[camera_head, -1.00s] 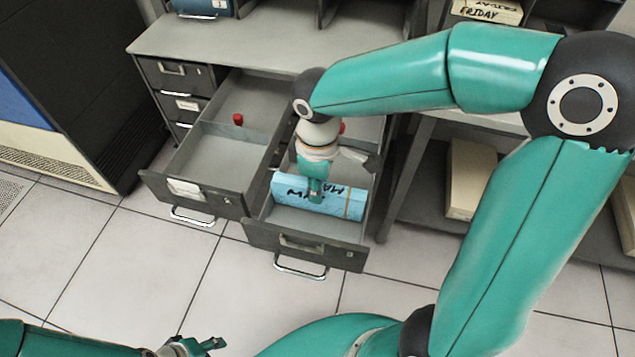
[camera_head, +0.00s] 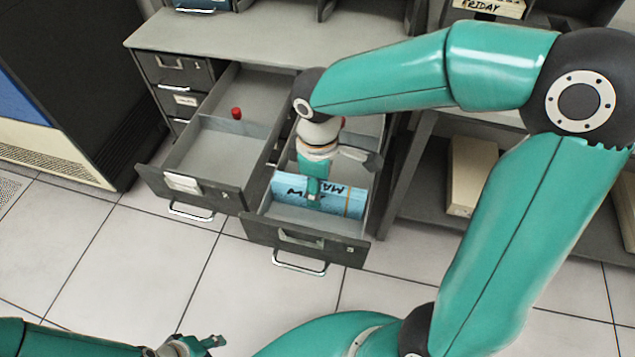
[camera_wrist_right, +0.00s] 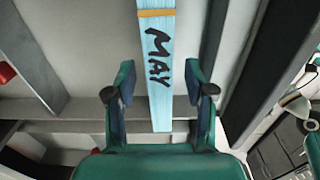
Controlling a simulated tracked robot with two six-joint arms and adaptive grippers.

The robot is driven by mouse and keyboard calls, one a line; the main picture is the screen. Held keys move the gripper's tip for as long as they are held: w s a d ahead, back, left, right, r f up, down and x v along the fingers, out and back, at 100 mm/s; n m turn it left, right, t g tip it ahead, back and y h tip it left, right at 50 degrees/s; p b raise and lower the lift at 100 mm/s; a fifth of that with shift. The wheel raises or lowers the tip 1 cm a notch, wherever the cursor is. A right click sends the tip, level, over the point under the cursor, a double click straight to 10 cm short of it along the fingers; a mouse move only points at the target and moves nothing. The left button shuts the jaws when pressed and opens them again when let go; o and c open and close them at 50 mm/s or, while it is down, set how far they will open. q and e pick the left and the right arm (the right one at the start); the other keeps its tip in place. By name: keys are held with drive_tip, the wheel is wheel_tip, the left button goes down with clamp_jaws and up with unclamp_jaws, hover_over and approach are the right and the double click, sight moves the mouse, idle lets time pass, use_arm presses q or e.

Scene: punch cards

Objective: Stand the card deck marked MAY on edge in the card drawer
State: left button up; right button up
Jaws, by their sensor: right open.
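The blue MAY deck (camera_head: 336,200) is inside the right open drawer (camera_head: 302,239), lying across it. It appears to stand on edge; a slight tilt I cannot judge. In the right wrist view the deck (camera_wrist_right: 160,62) shows as a narrow strip lettered MAY with an orange band. My right gripper (camera_head: 314,186) reaches down into the drawer at the deck. In the wrist view its fingers (camera_wrist_right: 160,92) are apart, one on each side of the strip, with gaps visible. My left gripper (camera_head: 204,346) is low at the bottom edge, away from the drawers; its jaw opening is unclear.
The left open drawer (camera_head: 200,160) beside it has a divider, and a red object (camera_head: 236,113) shows at that divider. The cabinet top (camera_head: 240,45) is behind. A dark cabinet (camera_head: 80,70) stands left. A shelf with pale boxes (camera_head: 470,175) is at right. The floor in front is clear.

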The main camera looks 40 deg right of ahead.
drive_tip(key=shift+r, duration=0.1)
wheel_tip(320, 180, up, 12)
idle(0.5)
idle(0.4)
